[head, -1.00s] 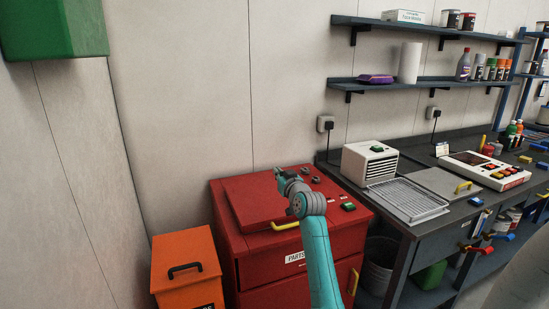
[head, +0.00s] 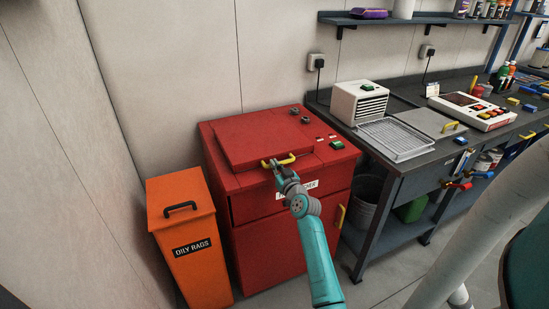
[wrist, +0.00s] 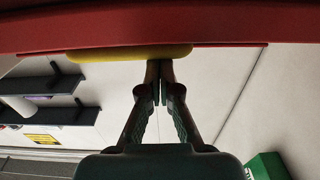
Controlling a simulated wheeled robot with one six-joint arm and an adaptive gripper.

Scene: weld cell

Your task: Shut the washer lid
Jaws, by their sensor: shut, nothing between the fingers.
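The red parts washer (head: 272,249) stands against the wall in the head view. Its red lid (head: 250,138) lies low, almost flat, over the left of the top; I cannot tell whether it is fully seated. A yellow handle (head: 289,159) is on the lid's front edge. My gripper (head: 276,165) is shut and empty at this handle, overlapping it in the picture. In the wrist view my closed fingertips (wrist: 160,66) are close by the yellow handle (wrist: 115,54), under a red band (wrist: 150,25). Whether they touch is unclear.
An orange oily rags bin (head: 185,235) stands left of the washer. To the right is a dark workbench (head: 405,172) with a white box unit (head: 360,102) and a wire tray (head: 396,138). Knobs and a green button (head: 337,144) are on the washer's right top.

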